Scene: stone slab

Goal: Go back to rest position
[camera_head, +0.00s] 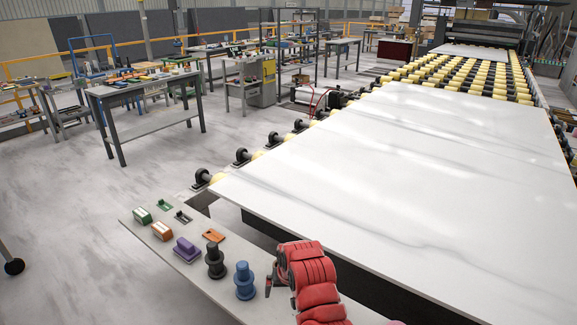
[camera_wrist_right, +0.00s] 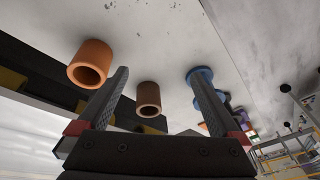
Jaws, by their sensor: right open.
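My right gripper (camera_head: 273,281) shows at the end of my red arm in the head view, over the near bench (camera_head: 215,285), to the right of the blue spool-shaped tool (camera_head: 245,281). In the right wrist view the two fingers of my right gripper (camera_wrist_right: 157,73) stand wide apart with nothing held. A brown hollow cylinder (camera_wrist_right: 149,99) shows in the gap, apart from both fingers. An orange hollow cylinder (camera_wrist_right: 90,65) is left of the left finger. The blue tool is partly behind the right finger. My left gripper is in neither view.
A black spool-shaped tool (camera_head: 215,261), a purple block (camera_head: 187,249) and orange and green blocks stand on the near bench. A large white stone slab (camera_head: 410,165) lies on rollers behind it. Floor left of the bench is open. Work tables (camera_head: 142,89) stand farther back.

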